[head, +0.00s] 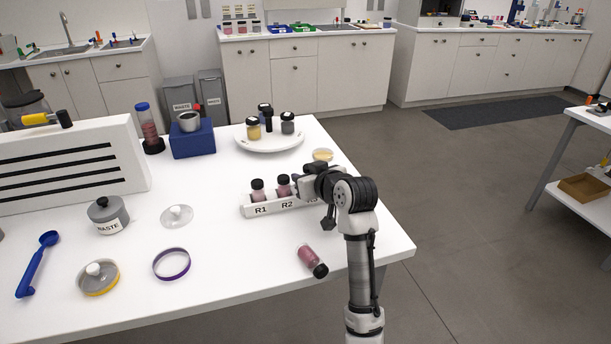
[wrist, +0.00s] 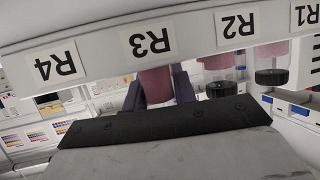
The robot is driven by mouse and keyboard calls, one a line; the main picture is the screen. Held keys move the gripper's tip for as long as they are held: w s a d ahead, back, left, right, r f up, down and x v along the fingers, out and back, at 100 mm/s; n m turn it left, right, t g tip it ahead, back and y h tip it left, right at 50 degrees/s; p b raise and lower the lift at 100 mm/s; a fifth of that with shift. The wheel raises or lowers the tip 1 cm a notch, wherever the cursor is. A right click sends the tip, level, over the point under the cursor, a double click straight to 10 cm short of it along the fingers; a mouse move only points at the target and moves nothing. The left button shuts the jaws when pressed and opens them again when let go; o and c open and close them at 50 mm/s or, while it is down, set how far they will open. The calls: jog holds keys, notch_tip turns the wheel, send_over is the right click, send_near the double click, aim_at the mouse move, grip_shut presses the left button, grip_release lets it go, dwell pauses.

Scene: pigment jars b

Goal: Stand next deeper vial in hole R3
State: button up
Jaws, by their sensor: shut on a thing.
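The white rack (head: 262,211) has labelled holes; R1 and R2 read clearly in the head view, and R1 to R4 show upside down in the wrist view (wrist: 100,58). A dark-capped pink vial (head: 257,190) stands at R1 and another (head: 283,186) at R2. My gripper (wrist: 157,90) is shut on a pink vial (wrist: 155,84) in line with label R3. The rack's front hides that vial's lower end, so its depth cannot be told. R4 shows no vial in the wrist view. Another pink vial (head: 309,257) with a dark cap lies on the table in front of the rack.
A round white stand (head: 262,144) with several jars is behind the rack, and a small yellowish dish (head: 323,155) is near it. A purple ring (head: 171,264), a clear lid (head: 176,216) and a grey WASTE pot (head: 108,215) lie left. The table's right edge is close.

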jog(key=shift+f, duration=0.4)
jog(key=o, duration=1)
jog(key=shift+a+f, duration=0.1)
jog(key=shift+s+a, duration=0.1)
jog(key=b+v, duration=0.1)
jog(key=v, duration=0.3)
jog(key=b+v, duration=0.1)
jog(key=v, duration=0.9)
jog(key=shift+w+d+b, duration=0.2)
jog(key=shift+d+b, duration=0.2)
jog(key=shift+d, duration=0.05)
